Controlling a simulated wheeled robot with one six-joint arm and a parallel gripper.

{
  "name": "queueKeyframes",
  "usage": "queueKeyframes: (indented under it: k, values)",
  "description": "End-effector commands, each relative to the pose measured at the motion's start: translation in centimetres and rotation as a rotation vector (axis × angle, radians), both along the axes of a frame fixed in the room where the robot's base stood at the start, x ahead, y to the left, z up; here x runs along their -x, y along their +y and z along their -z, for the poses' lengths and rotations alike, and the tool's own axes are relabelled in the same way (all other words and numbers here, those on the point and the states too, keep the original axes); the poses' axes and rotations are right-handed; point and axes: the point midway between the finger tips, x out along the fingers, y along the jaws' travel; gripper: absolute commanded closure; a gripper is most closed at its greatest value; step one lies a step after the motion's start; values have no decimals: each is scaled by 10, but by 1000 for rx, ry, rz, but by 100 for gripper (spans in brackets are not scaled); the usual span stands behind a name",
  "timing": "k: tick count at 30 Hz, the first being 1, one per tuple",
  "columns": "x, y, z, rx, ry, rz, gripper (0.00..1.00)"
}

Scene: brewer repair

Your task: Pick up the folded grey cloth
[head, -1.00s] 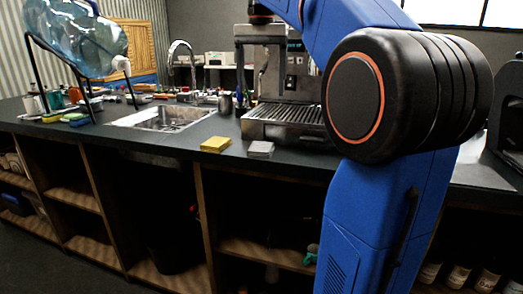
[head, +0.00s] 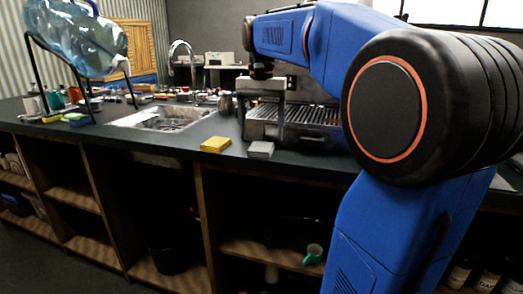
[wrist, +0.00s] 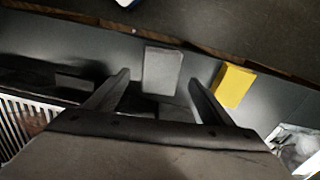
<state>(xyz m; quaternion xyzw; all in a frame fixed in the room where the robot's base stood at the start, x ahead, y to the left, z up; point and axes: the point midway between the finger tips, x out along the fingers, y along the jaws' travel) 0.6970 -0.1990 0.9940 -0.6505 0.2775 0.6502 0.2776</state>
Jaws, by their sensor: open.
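The folded grey cloth (head: 261,149) lies flat on the dark counter near its front edge, in front of the espresso machine. In the wrist view the grey cloth (wrist: 162,68) shows just beyond and between the fingertips. My gripper (head: 262,122) is open and points down, above the counter and a little behind the cloth. In the wrist view my gripper (wrist: 158,80) has its fingers spread with nothing held. The fingers look apart from the cloth.
A yellow folded cloth or sponge (head: 216,144) lies just left of the grey cloth. The espresso machine (head: 315,116) stands close behind. A sink (head: 160,118) and a large water bottle (head: 75,40) are further left. A teal mug (head: 313,253) sits on a lower shelf.

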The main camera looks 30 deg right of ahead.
Motion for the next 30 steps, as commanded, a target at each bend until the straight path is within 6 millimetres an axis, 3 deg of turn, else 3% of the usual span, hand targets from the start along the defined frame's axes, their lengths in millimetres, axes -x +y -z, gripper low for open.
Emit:
queueKeyframes:
  k: [7, 17, 22, 30]
  values:
    - [-1, -1, 32, 0, 1, 0, 24]
    - [-1, -1, 37, 0, 0, 0, 24]
    - [-1, -1, 37, 0, 0, 0, 65]
    - [-2, -1, 37, 0, 0, 0, 68]
